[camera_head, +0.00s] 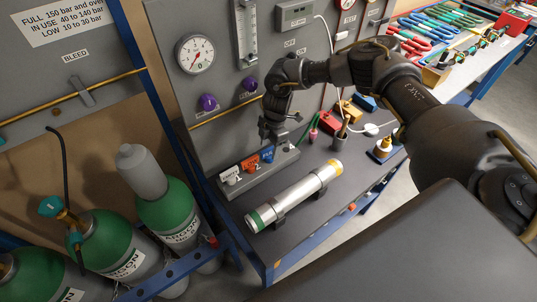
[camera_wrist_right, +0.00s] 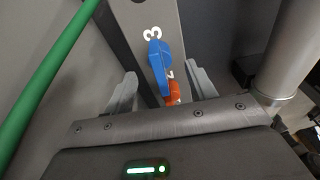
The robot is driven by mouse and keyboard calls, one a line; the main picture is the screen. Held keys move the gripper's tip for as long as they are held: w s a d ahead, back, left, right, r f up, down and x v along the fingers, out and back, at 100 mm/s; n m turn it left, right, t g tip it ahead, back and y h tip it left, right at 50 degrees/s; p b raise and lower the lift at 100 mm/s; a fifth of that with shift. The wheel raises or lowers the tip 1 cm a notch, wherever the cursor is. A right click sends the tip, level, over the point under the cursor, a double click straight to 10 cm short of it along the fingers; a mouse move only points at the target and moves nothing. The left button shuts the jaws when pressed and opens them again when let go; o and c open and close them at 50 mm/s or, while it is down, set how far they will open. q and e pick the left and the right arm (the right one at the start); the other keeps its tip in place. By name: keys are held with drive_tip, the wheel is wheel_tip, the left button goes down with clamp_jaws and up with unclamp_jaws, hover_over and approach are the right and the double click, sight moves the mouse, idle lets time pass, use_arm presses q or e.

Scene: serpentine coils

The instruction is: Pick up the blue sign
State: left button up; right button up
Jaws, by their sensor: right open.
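My right gripper (camera_head: 272,136) is just above the blue sign, open and empty. In the right wrist view the blue sign (camera_wrist_right: 158,60) shows between and beyond the two open fingers (camera_wrist_right: 161,72), with the orange sign (camera_wrist_right: 173,93) nearer the palm. White numerals show by the signs. I cannot tell whether a finger touches the blue sign. My left gripper is not in view.
A silver cylinder (camera_head: 293,198) with a green end lies in cradles on the bench in front of the rail. A gauge panel (camera_head: 225,90) rises behind. Green gas bottles (camera_head: 165,205) stand at left.

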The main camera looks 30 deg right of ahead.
drive_tip(key=shift+a+f+p, duration=0.25)
drive_tip(key=shift+f+p, duration=0.15)
drive_tip(key=shift+f, duration=1.3)
drive_tip(key=c, duration=1.1)
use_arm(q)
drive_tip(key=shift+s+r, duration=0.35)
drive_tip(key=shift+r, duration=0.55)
use_arm(e)
drive_tip(key=shift+r, duration=0.55)
use_arm(q)
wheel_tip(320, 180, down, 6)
drive_tip(key=b, duration=0.5)
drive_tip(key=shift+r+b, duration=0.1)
drive_tip(key=shift+b, duration=0.25)
use_arm(e)
drive_tip(key=s+a+r, duration=0.7)
drive_tip(key=s+r, duration=0.4)
drive_tip(key=s, duration=0.1)
drive_tip(key=shift+a+r, duration=0.35)
drive_tip(key=shift+r, duration=0.05)
